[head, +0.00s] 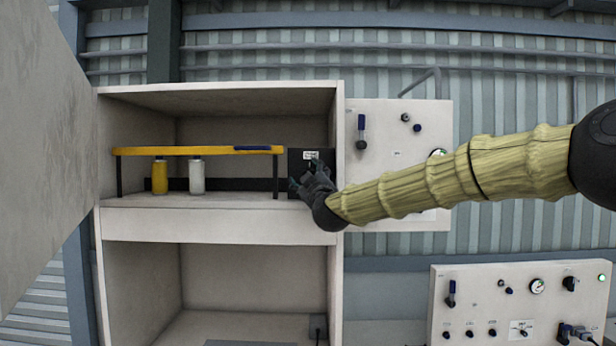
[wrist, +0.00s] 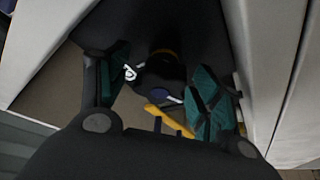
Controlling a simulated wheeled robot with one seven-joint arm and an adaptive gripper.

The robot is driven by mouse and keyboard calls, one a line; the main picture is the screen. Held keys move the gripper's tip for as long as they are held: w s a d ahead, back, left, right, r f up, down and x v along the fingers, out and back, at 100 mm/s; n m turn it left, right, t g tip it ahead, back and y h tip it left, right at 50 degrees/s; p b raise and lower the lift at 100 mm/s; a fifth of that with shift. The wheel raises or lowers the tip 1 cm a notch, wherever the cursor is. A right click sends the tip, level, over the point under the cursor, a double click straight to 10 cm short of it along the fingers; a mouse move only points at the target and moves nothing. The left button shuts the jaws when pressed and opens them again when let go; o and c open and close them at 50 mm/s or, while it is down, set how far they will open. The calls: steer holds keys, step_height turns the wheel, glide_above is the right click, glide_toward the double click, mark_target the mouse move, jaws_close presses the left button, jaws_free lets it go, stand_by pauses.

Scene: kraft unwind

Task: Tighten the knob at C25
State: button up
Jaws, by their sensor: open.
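In the head view a black panel (head: 296,160) with a small white label (head: 311,155) stands at the right end of the upper cabinet shelf; its text is too small to read. My gripper (head: 304,184) is in front of this panel and hides much of it. In the wrist view my gripper (wrist: 160,92) is open, with teal pads on both sides. A dark rounded thing (wrist: 165,74) with white marks shows between and beyond the fingers; I cannot tell whether it is the knob or whether the fingers touch it. No C25 marking is readable.
A yellow rack (head: 200,150) stands left of the panel, with a yellow bottle (head: 160,177) and a white bottle (head: 196,175) beneath. The cabinet's right wall (head: 340,140) is close to my gripper. A wall panel (head: 385,160) and a lower control panel (head: 510,300) are to the right.

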steer(key=c, duration=1.1)
steer(key=shift+o, duration=0.2)
